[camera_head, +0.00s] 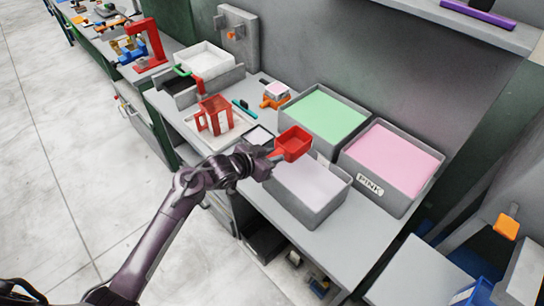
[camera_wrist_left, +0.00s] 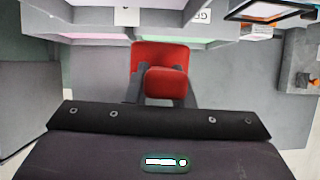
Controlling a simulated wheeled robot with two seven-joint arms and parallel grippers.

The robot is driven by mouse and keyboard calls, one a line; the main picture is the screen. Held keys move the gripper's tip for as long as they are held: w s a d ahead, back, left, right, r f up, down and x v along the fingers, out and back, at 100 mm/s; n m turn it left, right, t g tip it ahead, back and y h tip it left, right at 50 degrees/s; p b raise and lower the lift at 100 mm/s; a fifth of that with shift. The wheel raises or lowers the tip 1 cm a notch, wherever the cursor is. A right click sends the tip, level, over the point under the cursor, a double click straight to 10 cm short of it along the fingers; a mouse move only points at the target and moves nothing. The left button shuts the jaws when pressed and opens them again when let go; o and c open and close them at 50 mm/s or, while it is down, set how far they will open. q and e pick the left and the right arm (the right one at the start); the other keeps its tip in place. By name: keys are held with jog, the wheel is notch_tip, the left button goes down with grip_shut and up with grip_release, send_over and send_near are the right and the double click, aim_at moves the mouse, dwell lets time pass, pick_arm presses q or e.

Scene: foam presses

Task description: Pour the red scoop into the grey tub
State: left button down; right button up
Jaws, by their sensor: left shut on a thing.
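The red scoop (camera_head: 294,143) is in my left gripper (camera_head: 272,158), which is shut on its handle (camera_wrist_left: 166,84). In the head view the scoop appears roughly level, at the back left edge of the front tub (camera_head: 318,213), which has grey walls and pale grey-lavender contents. I cannot tell its height above the tub or whether anything is in it. The scoop's red bowl (camera_wrist_left: 158,54) also shows in the left wrist view, beyond the fingers. My right gripper is not in view.
A green-filled tub (camera_head: 283,112) and a pink-filled tub (camera_head: 346,166) labelled PINK stand behind the front tub. A red frame (camera_head: 215,116), an orange stand with a pink block (camera_head: 275,94) and a white tray (camera_head: 203,57) are to the left. A shelf (camera_head: 450,15) hangs above right.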

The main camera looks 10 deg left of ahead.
pick_arm(q)
jog(key=shift+r, duration=0.15)
jog(key=shift+r, duration=0.1)
jog(key=shift+r, duration=1.4)
